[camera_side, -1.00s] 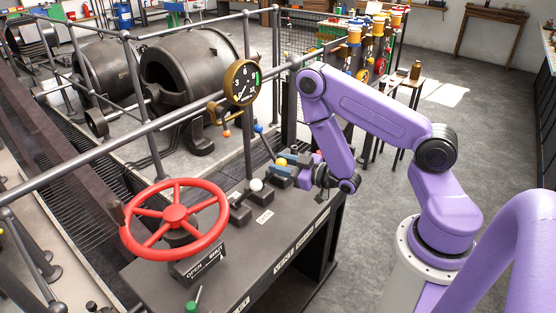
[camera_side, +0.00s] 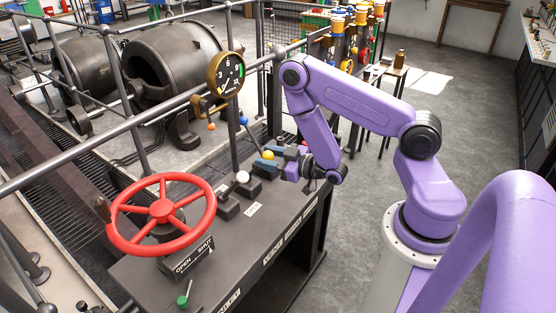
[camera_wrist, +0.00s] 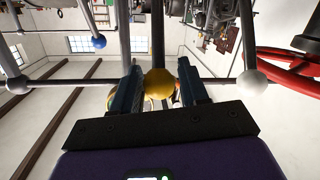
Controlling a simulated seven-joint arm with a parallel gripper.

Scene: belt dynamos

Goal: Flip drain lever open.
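Several ball-topped levers stand on the dark bench; I cannot read which is the drain lever. The yellow ball (camera_side: 268,155) is at the fingers of my gripper (camera_side: 276,159). In the wrist view this yellow ball (camera_wrist: 158,83) sits between the two fingertips of my gripper (camera_wrist: 159,88). The fingers are apart, one on each side of the ball, with little room; firm contact does not show. A white-ball lever (camera_side: 242,177) stands nearer the wheel, and a blue-ball lever (camera_side: 243,120) lies farther back. The yellow lever's base is partly hidden by my gripper.
A red handwheel (camera_side: 162,210) stands on the bench (camera_side: 225,255) at left, above an OPEN/SHUT plate (camera_side: 190,258). A gauge (camera_side: 226,74) on a post and a grey rail (camera_side: 160,105) rise behind the levers. A green-knob lever (camera_side: 183,301) is in front.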

